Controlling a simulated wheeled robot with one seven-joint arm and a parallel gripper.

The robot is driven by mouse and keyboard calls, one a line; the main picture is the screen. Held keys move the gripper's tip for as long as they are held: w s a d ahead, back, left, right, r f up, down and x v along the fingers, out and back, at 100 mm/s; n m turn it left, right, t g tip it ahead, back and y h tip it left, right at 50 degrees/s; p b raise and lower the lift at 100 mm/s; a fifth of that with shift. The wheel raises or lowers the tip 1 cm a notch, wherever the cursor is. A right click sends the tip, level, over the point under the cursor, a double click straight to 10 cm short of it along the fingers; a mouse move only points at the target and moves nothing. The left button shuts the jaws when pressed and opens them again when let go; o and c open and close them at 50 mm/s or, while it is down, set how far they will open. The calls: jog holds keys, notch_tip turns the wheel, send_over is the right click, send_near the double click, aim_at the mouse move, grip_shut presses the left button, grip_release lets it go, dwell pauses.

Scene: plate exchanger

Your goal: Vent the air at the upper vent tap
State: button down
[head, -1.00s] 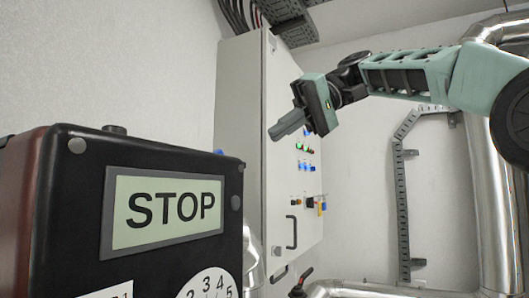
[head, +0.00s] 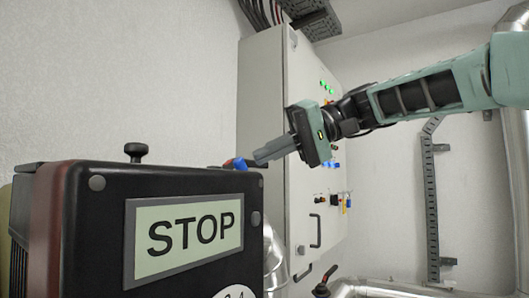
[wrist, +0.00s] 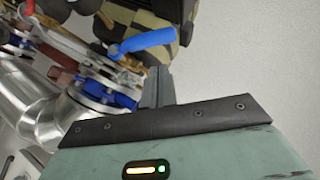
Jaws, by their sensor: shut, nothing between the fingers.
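A blue lever tap with a red part (head: 236,163) shows just above the top right edge of the black housing in the head view. I take it for the upper vent tap. The fingers also show in the wrist view (wrist: 158,80). They look very close to the lever; I cannot tell if they touch.
A black housing with a STOP sign (head: 195,235) fills the lower left, with a black knob (head: 135,151) on top. A grey cabinet (head: 262,100) stands behind my gripper. Silver pipes (wrist: 50,120) and another blue part (wrist: 118,98) lie left of my fingers in the wrist view.

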jog(key=shift+s+a+f+p, duration=0.3)
jog(key=shift+s+a+f, duration=0.25)
jog(key=shift+s+f, duration=0.2)
jog(key=shift+s+a+n+h+b, duration=0.25)
jog(key=shift+n+h+b, duration=0.05)
jog(key=shift+b, duration=0.2)
jog(key=s+a+f+n+t+h+b, duration=0.1)
jog(key=b, duration=0.1)
jog(key=s+a+f+n+t+h+b, duration=0.1)
jog(key=t+h+b, duration=0.1)
jog(key=s+f+n+t+h+b, duration=0.1)
jog(key=shift+s+a+f+n+t+h+b, duration=0.1)
jog(key=shift+s+a+n+t+h+b, duration=0.2)
jog(key=shift+s+a+t+b, duration=0.1)
jog(key=shift+a+f, duration=0.1)
jog(key=shift+f, duration=0.05)
dwell(0.8)
